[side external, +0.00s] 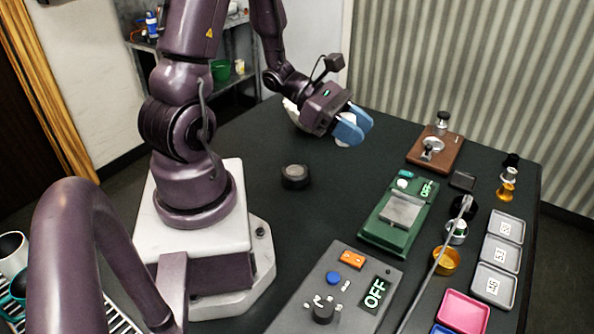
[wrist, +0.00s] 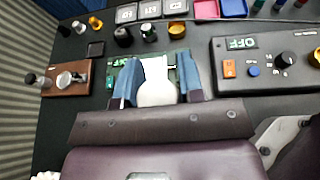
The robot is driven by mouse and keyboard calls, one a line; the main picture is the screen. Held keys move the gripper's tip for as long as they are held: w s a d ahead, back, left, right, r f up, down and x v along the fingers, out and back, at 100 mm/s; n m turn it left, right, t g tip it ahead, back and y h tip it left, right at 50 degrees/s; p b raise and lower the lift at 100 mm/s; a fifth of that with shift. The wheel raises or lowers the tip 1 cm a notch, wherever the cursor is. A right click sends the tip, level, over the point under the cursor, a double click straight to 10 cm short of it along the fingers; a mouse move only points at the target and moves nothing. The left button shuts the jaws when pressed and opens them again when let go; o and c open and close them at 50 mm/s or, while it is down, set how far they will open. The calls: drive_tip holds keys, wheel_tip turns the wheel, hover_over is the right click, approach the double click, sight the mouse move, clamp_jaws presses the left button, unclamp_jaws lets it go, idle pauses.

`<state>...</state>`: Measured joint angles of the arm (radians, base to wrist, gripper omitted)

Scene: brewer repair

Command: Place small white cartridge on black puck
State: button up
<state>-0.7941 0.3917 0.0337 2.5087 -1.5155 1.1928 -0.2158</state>
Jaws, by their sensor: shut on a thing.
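The small white cartridge (wrist: 157,84) sits between the blue fingers of my gripper (wrist: 158,82) in the wrist view. In the side view my gripper (side external: 350,128) is above the dark table, and only a bit of the white cartridge (side external: 343,144) shows beneath the fingers. The gripper is shut on the cartridge. A round black puck (side external: 295,177) lies on the table in the side view, to the left of and nearer the camera than my gripper, apart from it. I cannot make out the puck in the wrist view.
A green scale (side external: 401,213), a control box reading OFF (side external: 335,295) and a wooden stand (side external: 435,152) stand to the right. Grey trays (side external: 500,252) and small cups line the far right. A white shape (side external: 293,112) is partly hidden behind my gripper. Table around the puck is clear.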

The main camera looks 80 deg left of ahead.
drive_tip(key=s+d+f+m+g+h, duration=0.2)
drive_tip(key=s+d+m+g+h, duration=0.15)
drive_tip(key=s+m+g, duration=1.25)
drive_tip(key=s+a+m+g+y, duration=0.2)
drive_tip(key=m+g+y, duration=0.2)
drive_tip(key=m+g, duration=0.1)
wheel_tip(320, 180, up, 5)
drive_tip(key=m+t+y, duration=0.7)
drive_tip(key=m+y, duration=1.5)
hover_over(292, 166)
drive_tip(key=shift+h, duration=0.25)
drive_tip(key=shift+f, duration=9.35)
